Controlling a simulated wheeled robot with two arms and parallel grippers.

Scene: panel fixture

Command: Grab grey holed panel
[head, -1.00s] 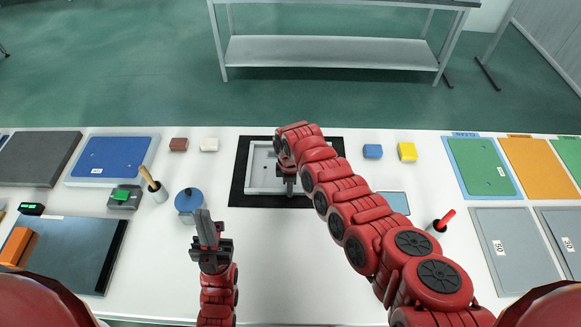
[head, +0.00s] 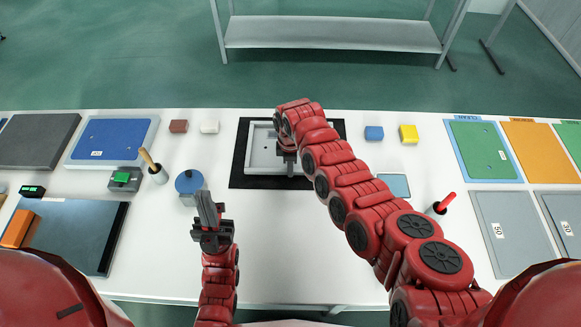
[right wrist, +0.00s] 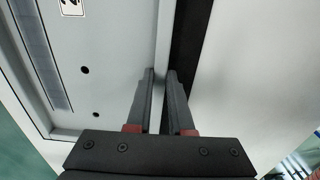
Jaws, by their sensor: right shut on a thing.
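The grey holed panel (head: 262,150) lies on a black mat (head: 240,170) at the middle of the table. In the right wrist view the panel (right wrist: 105,45) shows small dark holes and part of a white label. The arm hides part of the panel in the head view. My left gripper (head: 206,208) hangs over the table at front left, with nothing seen in it; its finger gap is unclear.
A blue-topped round container (head: 188,183) stands close to my left gripper. Brown (head: 179,126) and blue (head: 374,133) blocks lie beside the mat. Other panels lie at both ends. The table's front middle is clear.

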